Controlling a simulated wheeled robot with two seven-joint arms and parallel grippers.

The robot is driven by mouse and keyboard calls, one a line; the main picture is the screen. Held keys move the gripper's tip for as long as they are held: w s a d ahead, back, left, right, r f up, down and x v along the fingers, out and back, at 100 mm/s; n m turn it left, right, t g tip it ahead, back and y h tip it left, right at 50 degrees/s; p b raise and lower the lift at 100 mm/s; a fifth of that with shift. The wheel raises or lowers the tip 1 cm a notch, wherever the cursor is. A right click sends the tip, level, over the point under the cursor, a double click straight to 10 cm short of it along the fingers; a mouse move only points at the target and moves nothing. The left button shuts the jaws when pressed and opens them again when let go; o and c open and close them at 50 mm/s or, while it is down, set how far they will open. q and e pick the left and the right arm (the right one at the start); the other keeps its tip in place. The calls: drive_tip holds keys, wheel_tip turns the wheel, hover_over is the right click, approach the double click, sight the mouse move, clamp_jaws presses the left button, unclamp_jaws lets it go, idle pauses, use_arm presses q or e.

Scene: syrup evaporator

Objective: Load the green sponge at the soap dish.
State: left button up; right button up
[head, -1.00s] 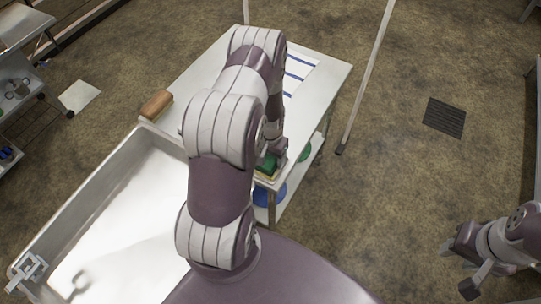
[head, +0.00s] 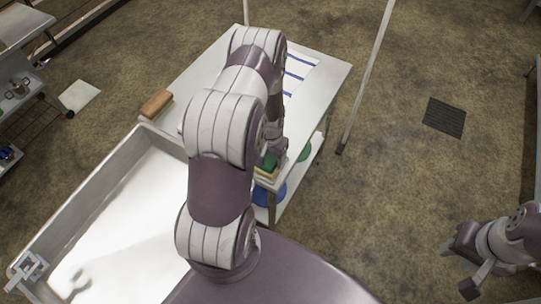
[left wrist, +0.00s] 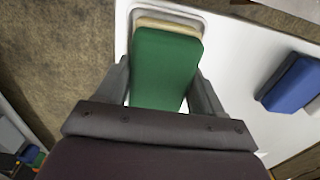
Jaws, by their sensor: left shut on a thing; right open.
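The green sponge (left wrist: 166,62) lies between the two fingers of my left gripper (left wrist: 163,78) in the left wrist view, and the gripper is shut on it. It also shows in the head view (head: 268,162) at the table's near right corner. A tan layer (left wrist: 168,25) shows past its far edge; I cannot tell whether it belongs to the sponge or lies under it. A pale rim, which looks like the soap dish (left wrist: 207,18), surrounds the sponge's far end. Any contact underneath is hidden. My right gripper (head: 462,262) is open and empty, over the floor at right.
A blue block (left wrist: 290,82) lies on the white top to the right in the wrist view. A large metal basin (head: 120,205) stands at front left. Upright poles stand behind the table.

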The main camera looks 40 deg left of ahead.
use_arm(q)
drive_tip(key=shift+s, duration=0.1)
wheel_tip(320, 180, up, 7)
drive_tip(key=p, duration=0.6)
idle(0.6)
